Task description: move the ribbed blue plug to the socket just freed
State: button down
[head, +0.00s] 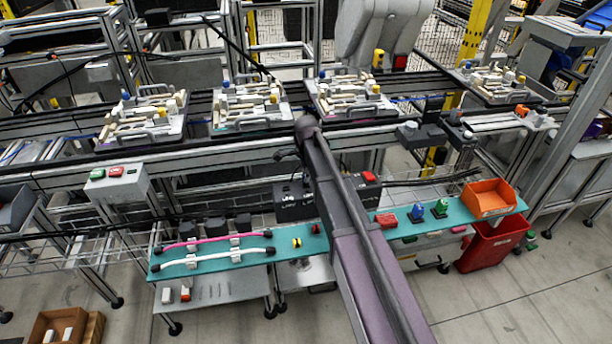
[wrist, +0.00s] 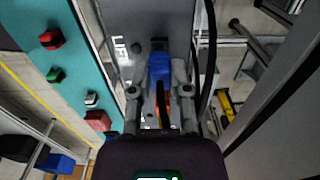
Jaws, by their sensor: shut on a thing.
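In the wrist view my gripper (wrist: 158,88) is shut on a blue plug-like piece (wrist: 160,68), with dark parts at its far end and orange showing below it. Its ribs are too small to make out. The held piece is beside the teal bench strip (wrist: 75,60), over a grey surface. In the head view my arm hides the gripper and what it holds. On the teal bench (head: 345,223) in that view, a blue piece (head: 417,211) and a green piece (head: 440,207) stand side by side. I cannot tell which socket is empty.
A red block (head: 386,220) lies left of the blue piece. An orange bin (head: 489,197) sits at the bench's right end, above a red crate (head: 495,243). Pink and white cables (head: 215,257) lie on the left. Loaded pallets (head: 250,105) stand on the conveyor behind.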

jog(key=shift+f+b, duration=0.75)
jog(key=shift+f, duration=0.05)
dwell(0.9)
jog(key=c, duration=0.5)
grip_release()
jog(key=shift+r, duration=0.15)
notch_tip(320, 180, up, 9)
jog(key=p, duration=0.9)
jog(key=s+a+f+b, duration=0.1)
jog(key=s+f+b, duration=0.1)
jog(key=s, duration=0.6)
jog(key=s+a+f+b, duration=0.1)
jog(key=s+f+b, duration=0.1)
jog(key=s, duration=0.6)
jog(key=shift+s+a+f, duration=0.2)
jog(key=shift+s+a, duration=0.15)
